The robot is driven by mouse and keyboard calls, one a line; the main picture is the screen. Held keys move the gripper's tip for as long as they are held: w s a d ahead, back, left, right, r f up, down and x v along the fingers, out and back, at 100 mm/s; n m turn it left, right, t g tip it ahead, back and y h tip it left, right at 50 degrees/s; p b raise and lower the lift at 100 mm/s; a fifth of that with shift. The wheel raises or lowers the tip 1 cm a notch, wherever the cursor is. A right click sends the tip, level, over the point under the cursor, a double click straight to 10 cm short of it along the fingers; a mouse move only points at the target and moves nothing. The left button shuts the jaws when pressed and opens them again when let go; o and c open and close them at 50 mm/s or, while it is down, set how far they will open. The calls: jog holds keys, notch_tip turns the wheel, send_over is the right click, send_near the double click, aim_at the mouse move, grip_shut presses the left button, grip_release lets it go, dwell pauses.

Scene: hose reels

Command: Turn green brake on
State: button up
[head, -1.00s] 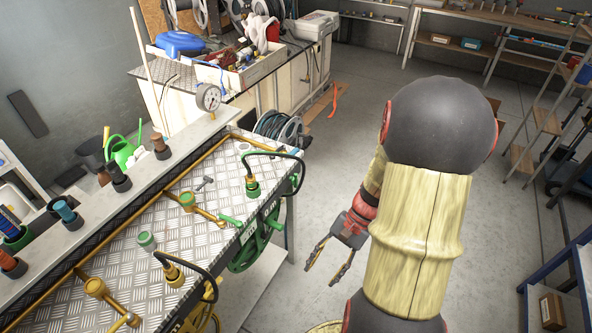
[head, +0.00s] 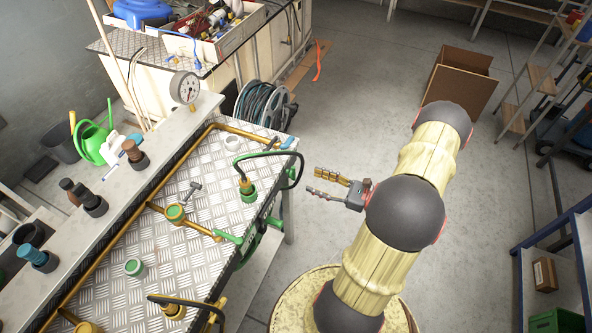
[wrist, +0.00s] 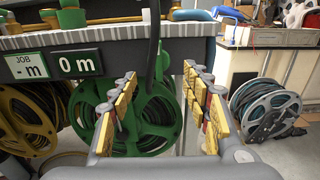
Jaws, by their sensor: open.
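The green reel (wrist: 135,120) hangs under the bench edge in the wrist view, partly behind my left finger. In the head view a green lever (head: 228,237) lies at the bench's right edge, by the green-collared hose fitting (head: 247,190). I cannot tell for sure which green part is the brake. My gripper (head: 312,182) is open and empty, pointing left at the bench with a gap of floor between. In the wrist view my gripper (wrist: 160,76) has its fingers spread before the green reel, touching nothing.
A yellow reel (wrist: 28,118) is left of the green one. A grey-hosed reel (head: 265,104) stands on the floor beyond the bench. A black hose (head: 290,165) arches over the bench edge. A cardboard box (head: 460,80) stands far back.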

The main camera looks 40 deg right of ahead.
aim_at(295, 175)
jog(key=b+x, duration=0.1)
jog(key=x, duration=0.6)
jog(key=shift+w+a, duration=0.15)
jog(key=shift+w, duration=0.1)
jog(key=c, duration=0.4)
jog(key=c, duration=0.7)
